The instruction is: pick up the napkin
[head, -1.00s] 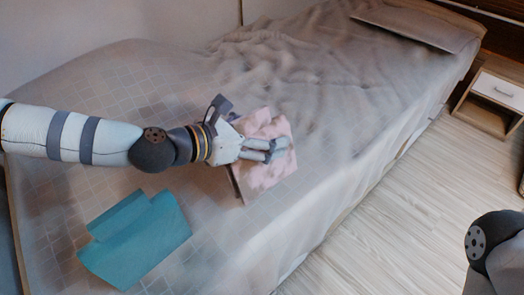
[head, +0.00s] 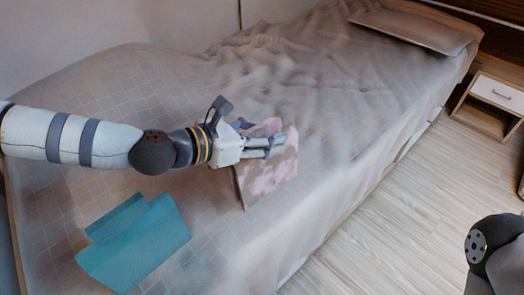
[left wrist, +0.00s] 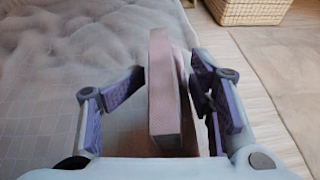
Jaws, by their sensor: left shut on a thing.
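The pink, mottled napkin (head: 266,178) is at the middle of the bed, near its front side, and looks tilted in the head view. My left gripper (head: 281,146) is shut on it, with the fingers over its upper part. In the left wrist view the napkin (left wrist: 164,95) stands edge-on as a stiff, thin slab between the fingers. The fingers and palm hide part of it. I cannot tell whether its lower edge touches the bed. My right gripper is not in view.
A teal folded cloth (head: 140,243) lies on the bed (head: 90,120) at the lower left. A pillow (head: 415,27) is at the far end. A nightstand (head: 495,100) stands at the right on the wooden floor (head: 400,205). A wicker basket (left wrist: 250,10) shows in the left wrist view.

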